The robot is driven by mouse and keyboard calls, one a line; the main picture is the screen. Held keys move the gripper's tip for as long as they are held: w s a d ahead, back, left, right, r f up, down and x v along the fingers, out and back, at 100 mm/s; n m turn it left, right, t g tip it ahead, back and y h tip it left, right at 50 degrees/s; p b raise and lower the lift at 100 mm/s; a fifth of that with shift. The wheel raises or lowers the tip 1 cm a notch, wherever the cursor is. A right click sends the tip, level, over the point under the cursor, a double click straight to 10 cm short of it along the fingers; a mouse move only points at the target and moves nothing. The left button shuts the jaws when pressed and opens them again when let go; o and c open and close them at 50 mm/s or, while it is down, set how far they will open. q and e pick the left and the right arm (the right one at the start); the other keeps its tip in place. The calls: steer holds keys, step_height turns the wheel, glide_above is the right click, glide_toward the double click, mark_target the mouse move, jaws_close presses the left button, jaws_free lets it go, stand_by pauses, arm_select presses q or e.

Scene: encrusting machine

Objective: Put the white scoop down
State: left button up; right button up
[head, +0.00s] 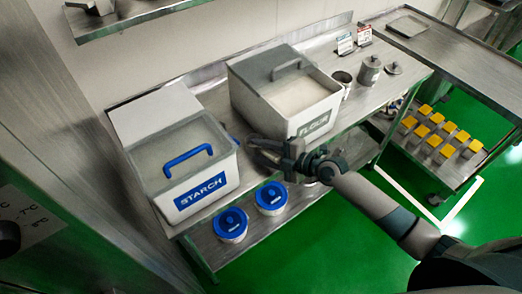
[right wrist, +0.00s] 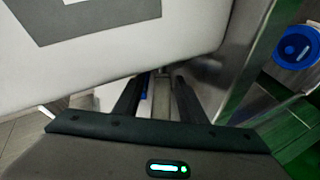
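I cannot make out the white scoop for certain in either view. My right gripper (head: 254,149) is low over the steel table (head: 222,128), in the gap between the starch bin and the flour bin. In the head view its fingers look spread apart. In the right wrist view the right gripper (right wrist: 158,80) shows two dark fingers with a gap between them. A narrow pale strip (right wrist: 161,92) lies in that gap; I cannot tell whether it is part of the scoop or something behind. My left gripper is not in view.
The starch bin (head: 203,193) with a blue handle stands left, and the flour bin (head: 315,130) right. Blue-lidded tubs (head: 231,223) sit on the lower shelf. Metal canisters (head: 369,72) stand right of the flour bin. A cart (head: 416,162) holds several yellow-topped items.

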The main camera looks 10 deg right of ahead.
steer(key=shift+s+d, duration=0.3)
steer(key=b+v, duration=0.4)
steer(key=v, duration=0.7)
steer(key=shift+r, duration=0.15)
stand_by(1.0)
